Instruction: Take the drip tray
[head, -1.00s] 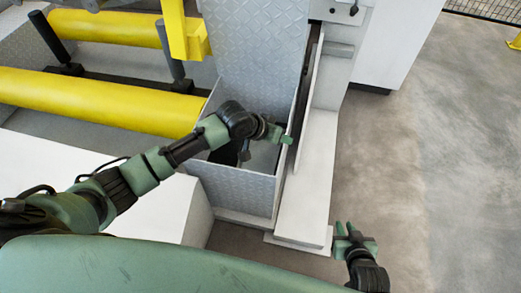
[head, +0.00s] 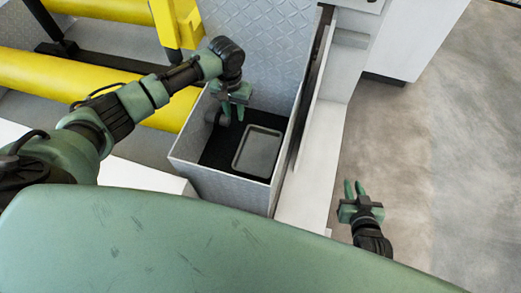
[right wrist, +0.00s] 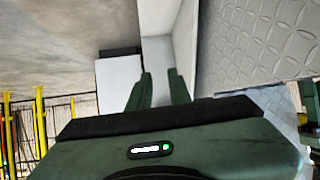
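The drip tray (head: 258,151), a shallow grey rectangular tray with rounded corners, lies on the black floor of an open-topped diamond-plate box (head: 222,187) in the head view. My left gripper (head: 233,112) points down over the back left part of the box. Its two fingers are apart with nothing between them, and it is clear of the tray. My right gripper (head: 354,190) is to the right of the box, out over the floor. Its fingers are apart and empty, as the right wrist view also shows (right wrist: 160,92).
Yellow rollers (head: 70,88) and a yellow post (head: 168,25) stand left of the box. A tall diamond-plate wall (head: 265,50) rises behind it. A white machine frame (head: 318,150) runs along its right side. The concrete floor (head: 420,170) at right is clear.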

